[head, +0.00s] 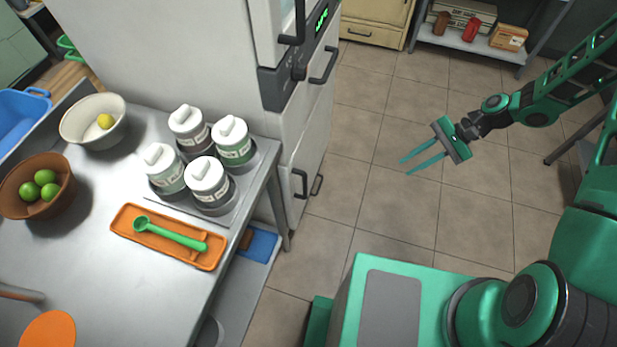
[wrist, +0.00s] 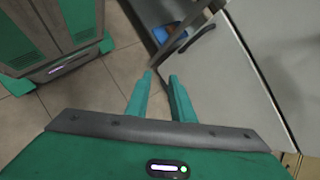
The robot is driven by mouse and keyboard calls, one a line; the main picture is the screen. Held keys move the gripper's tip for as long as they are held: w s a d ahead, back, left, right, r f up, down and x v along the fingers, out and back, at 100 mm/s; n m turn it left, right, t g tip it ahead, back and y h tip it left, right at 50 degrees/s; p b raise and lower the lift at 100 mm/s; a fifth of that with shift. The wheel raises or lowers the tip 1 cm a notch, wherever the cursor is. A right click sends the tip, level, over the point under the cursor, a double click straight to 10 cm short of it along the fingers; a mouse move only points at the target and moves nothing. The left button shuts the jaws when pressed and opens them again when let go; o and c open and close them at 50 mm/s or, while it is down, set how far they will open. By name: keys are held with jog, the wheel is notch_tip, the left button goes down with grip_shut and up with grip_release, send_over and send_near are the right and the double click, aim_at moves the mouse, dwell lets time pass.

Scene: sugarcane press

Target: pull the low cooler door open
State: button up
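The tall pale cooler (head: 270,120) stands left of centre in the head view, its front seen at a steep angle. Its low door (head: 311,145) looks shut. Dark upright handles (head: 300,184) show near the bottom of the front, and a longer handle (head: 324,66) sits higher up. My gripper (head: 405,167) is open and empty, to the right of the low handles and well apart from them, fingers pointing left toward the cooler. In the wrist view, my open fingers (wrist: 160,80) have bare floor between them; pale cooler panels (wrist: 200,78) fill the right, with a dark handle-like bar (wrist: 197,36) above.
A steel table (head: 90,270) with shaker jars (head: 207,185), bowls and an orange tray (head: 125,222) stands left of the cooler. A shelf (head: 470,42) stands at the back. Tiled floor (head: 380,215) between cooler and gripper is clear.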

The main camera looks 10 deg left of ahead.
jog(key=s+a+f+m+y, duration=0.1)
jog(key=a+f+m+y, duration=0.25)
jog(key=a+f, duration=0.5)
jog(key=m+t+y, duration=0.2)
jog(key=m+y, duration=0.3)
jog(key=y, duration=0.1)
send_near(305, 179)
jog(key=a, duration=0.3)
jog(key=a+f, duration=0.1)
jog(key=a, duration=0.2)
jog(key=a+f, duration=0.1)
jog(key=a, duration=0.3)
jog(key=shift+s+a, duration=0.1)
